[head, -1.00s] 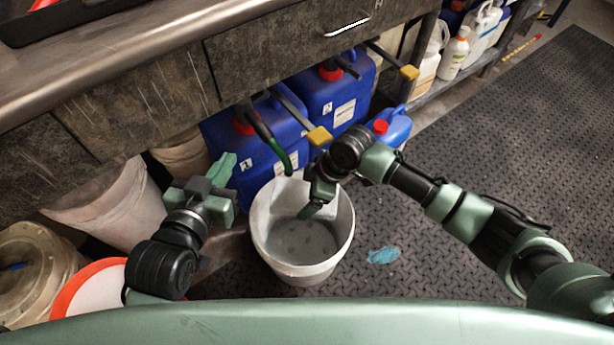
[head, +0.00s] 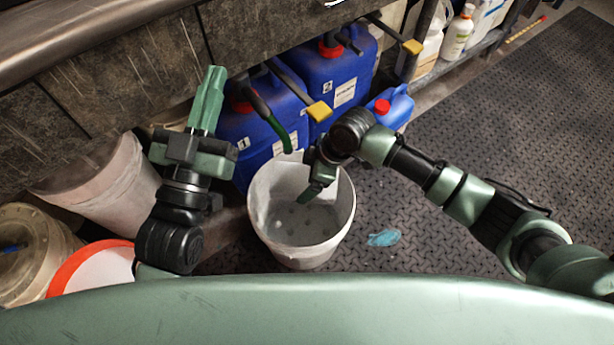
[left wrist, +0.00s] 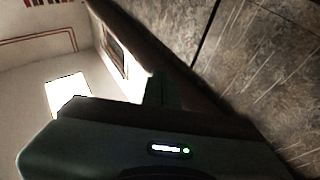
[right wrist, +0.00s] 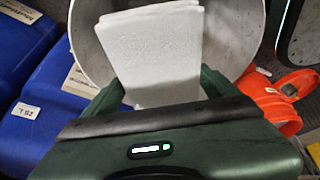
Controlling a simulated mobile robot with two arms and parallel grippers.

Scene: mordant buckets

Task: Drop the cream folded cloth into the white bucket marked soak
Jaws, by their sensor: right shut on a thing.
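The white bucket (head: 300,256) stands on the dark floor in the middle of the head view. Its inside shows grey with dark spots, and no soak mark is readable. My right gripper (head: 309,194) points down at the bucket's mouth. It is shut on the cream folded cloth (right wrist: 155,55), which hangs over the bucket's opening in the right wrist view. In the head view the cloth is hard to tell from the pale bucket wall. My left gripper (head: 208,95) is raised left of the bucket, pointing up towards the bench; I cannot tell whether its jaws are open.
Blue canisters (head: 335,80) with red caps stand behind the bucket under the bench (head: 140,75). Pale tubs (head: 112,190) and an orange-rimmed container (head: 95,272) stand at left. A blue scrap (head: 384,238) lies on the floor. The floor at right is mostly clear.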

